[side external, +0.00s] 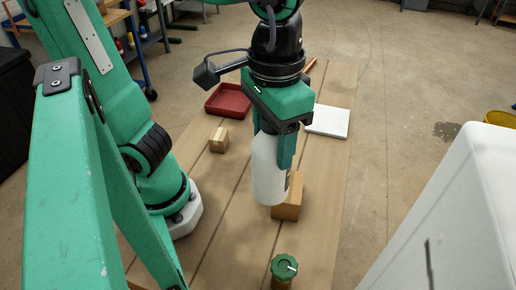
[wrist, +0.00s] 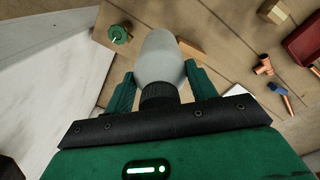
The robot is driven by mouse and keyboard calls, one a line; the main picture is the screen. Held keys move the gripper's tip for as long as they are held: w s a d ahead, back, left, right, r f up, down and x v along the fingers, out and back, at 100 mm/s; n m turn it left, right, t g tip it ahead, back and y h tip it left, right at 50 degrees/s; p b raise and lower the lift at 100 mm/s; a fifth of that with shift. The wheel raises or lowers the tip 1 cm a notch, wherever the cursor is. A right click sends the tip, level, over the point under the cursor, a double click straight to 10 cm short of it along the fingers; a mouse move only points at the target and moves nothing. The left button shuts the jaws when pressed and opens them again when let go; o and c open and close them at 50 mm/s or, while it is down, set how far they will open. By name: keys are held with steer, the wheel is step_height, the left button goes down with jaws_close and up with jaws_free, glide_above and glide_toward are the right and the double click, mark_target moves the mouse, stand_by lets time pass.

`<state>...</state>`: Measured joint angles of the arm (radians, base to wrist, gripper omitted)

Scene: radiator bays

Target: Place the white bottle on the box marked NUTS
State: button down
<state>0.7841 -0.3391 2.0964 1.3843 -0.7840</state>
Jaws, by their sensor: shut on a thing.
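The white bottle (side external: 268,172) is between the fingers of my gripper (side external: 275,150), which is shut on it. The bottle hangs roughly upright. In the wrist view the bottle (wrist: 162,55) points away from my gripper (wrist: 162,82), with its dark cap (wrist: 160,94) nearest the palm. A tan box (side external: 289,202) is just behind and to the right of the bottle's lower end, partly hidden by it. This box also shows beside the bottle in the wrist view (wrist: 190,49). No NUTS marking can be read on it. I cannot tell whether bottle and box touch.
A green knob (side external: 284,267) stands at the near end of the board. A small wooden block (side external: 218,140), a red tray (side external: 228,100) and a white plate (side external: 328,122) lie farther back. Copper fittings (wrist: 263,66) show in the wrist view. Bare board lies left of the bottle.

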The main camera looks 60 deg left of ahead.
steer(key=w+a+f, duration=0.7)
steer(key=w, duration=0.2)
steer(key=shift+w, duration=0.15)
steer(key=shift+f, duration=2.1)
steer(key=shift+c, duration=2.4)
jaws_free()
step_height(320, 180, up, 12)
